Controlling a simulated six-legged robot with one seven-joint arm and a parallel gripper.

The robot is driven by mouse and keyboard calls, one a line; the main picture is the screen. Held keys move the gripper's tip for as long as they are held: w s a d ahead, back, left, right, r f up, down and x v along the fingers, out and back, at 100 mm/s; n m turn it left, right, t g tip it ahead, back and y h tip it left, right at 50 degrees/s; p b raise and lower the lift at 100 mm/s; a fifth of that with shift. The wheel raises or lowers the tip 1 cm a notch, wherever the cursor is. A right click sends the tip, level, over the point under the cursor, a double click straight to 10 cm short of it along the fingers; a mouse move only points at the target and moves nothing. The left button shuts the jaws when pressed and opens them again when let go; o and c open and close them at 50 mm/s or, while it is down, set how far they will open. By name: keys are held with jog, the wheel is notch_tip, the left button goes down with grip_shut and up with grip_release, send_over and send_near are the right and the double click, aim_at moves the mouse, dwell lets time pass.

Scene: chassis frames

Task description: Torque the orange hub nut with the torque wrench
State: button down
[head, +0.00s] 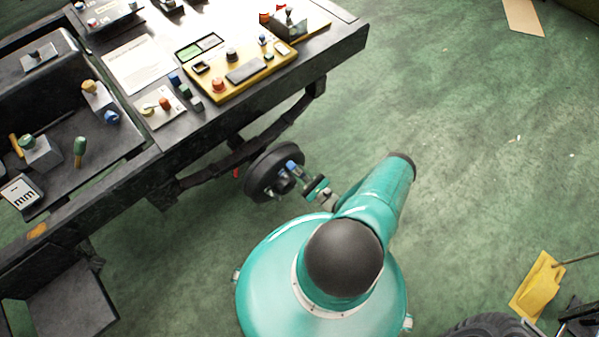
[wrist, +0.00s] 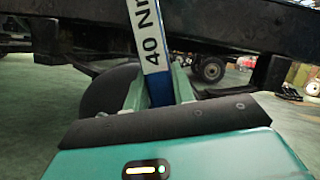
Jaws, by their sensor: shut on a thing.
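The torque wrench (wrist: 153,42) has a blue body and a white label reading "40 N" and more. It rises upright between the green fingers of my gripper (wrist: 158,85), which is shut on it. In the head view my gripper (head: 317,190) is beside the dark wheel hub (head: 262,178), under the edge of the workbench-like chassis, and a bit of blue wrench (head: 291,165) shows in front of the hub. The dark round hub (wrist: 103,95) is also behind the gripper in the wrist view. I cannot make out the orange hub nut; the wrench's working end is out of sight.
The dark chassis frame (head: 180,135) carries a yellow control box (head: 240,72), a white sheet (head: 138,65) and small parts.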

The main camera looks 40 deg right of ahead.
jog(key=shift+s, duration=2.3)
jog(key=shift+d, duration=0.1)
